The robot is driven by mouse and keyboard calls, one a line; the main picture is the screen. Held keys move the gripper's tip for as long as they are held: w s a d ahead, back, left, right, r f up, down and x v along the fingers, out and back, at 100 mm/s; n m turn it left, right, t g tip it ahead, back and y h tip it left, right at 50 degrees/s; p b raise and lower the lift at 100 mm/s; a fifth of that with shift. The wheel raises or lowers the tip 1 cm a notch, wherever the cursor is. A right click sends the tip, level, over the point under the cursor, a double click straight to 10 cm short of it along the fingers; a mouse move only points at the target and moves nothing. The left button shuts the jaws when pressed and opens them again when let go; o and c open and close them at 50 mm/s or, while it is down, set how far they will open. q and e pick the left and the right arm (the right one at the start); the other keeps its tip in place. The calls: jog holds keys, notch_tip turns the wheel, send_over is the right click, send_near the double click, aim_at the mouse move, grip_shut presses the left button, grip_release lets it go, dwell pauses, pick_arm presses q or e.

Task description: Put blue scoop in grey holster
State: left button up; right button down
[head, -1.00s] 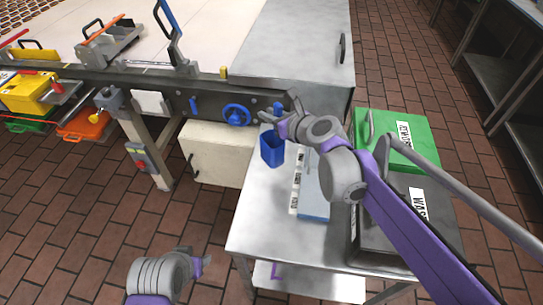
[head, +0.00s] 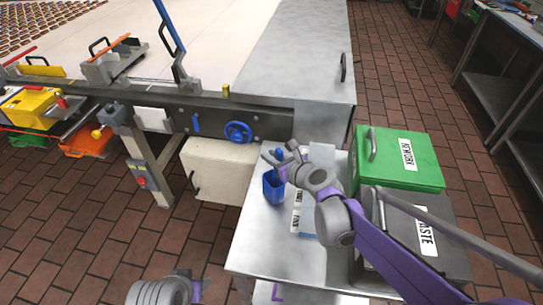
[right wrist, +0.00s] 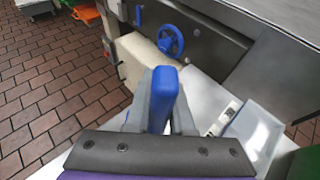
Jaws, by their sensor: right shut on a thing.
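The blue scoop (head: 272,190) is in my right gripper (head: 279,160), which is shut on its handle. The scoop hangs below the fingers over the left side of the steel table. In the right wrist view its blue handle (right wrist: 161,98) stands between the two grey fingers. The scoop's lower part is hidden there. I cannot clearly pick out the grey holster in either view. My left gripper (head: 197,291) is low at the bottom of the head view, partly cut off and away from the scoop; its jaw opening is unclear.
The steel table (head: 262,240) holds a labelled blue-and-white item (head: 307,222), partly behind my right arm. A green REWORK bin (head: 405,170) and a dark WASTE bin (head: 440,240) stand at right. A conveyor with a blue handwheel (head: 238,132) lies beyond. The table's front left is clear.

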jog(key=c, duration=0.8)
grip_release()
jog(key=shift+f, duration=0.1)
